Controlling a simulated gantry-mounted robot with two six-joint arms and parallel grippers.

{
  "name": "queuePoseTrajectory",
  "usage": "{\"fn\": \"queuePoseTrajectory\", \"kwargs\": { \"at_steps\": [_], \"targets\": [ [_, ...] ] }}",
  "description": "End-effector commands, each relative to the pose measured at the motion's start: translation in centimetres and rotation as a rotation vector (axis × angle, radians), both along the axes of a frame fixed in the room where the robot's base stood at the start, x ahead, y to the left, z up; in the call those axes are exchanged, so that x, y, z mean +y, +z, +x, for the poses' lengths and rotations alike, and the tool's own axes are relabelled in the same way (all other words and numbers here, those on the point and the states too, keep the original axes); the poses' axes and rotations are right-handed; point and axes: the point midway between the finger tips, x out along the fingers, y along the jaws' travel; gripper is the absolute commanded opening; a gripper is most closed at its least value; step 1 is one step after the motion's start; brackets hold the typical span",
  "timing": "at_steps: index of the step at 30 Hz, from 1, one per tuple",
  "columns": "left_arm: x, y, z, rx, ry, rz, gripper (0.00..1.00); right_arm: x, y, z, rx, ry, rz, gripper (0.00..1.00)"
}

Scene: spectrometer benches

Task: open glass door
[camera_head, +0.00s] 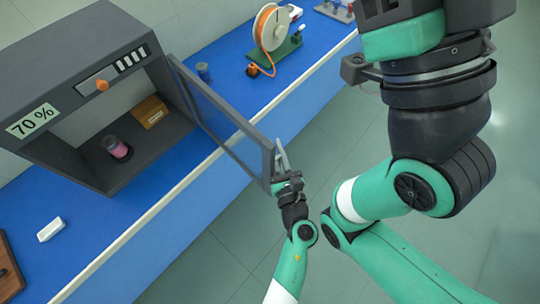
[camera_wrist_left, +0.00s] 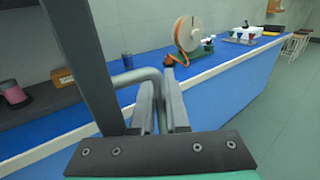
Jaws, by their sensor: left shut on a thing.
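The glass door (camera_head: 222,112) is a dark-framed pane on the right side of the grey cabinet (camera_head: 62,62). It stands wide open, swung out past the bench's front edge. My left gripper (camera_head: 281,160) is at the door's free edge, shut on the grey door handle (camera_wrist_left: 142,76). The wrist view shows the bent handle bar running between the fingers (camera_wrist_left: 160,104), with the dark door frame (camera_wrist_left: 85,65) to the left. The fingers partly hide the handle. My right gripper is not in view.
Inside the cabinet are a pink-filled jar (camera_head: 116,147) and an orange-brown box (camera_head: 150,112). On the blue bench (camera_head: 100,240) are a dark blue jar (camera_head: 203,72), an orange filament spool (camera_head: 271,28) and a white block (camera_head: 51,230). The floor (camera_head: 230,250) before the bench is clear.

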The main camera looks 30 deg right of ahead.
Motion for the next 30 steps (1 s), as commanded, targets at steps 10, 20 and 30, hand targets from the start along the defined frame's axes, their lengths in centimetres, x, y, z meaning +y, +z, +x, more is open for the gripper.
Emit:
{"fn": "queuePoseTrajectory", "kwargs": {
  "at_steps": [10, 20, 30],
  "targets": [
    [0.2, 0.5, 0.2, -0.005, 0.009, -0.004, 0.14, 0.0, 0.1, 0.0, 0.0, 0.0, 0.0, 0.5],
    [0.1, 0.3, 0.0, -0.003, 0.005, -0.002, 0.25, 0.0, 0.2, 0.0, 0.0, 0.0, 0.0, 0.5],
    [1.5, 0.7, -6.3, -0.002, 0.0, 0.0, 0.25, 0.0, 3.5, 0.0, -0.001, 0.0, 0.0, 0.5]
  ]
}}
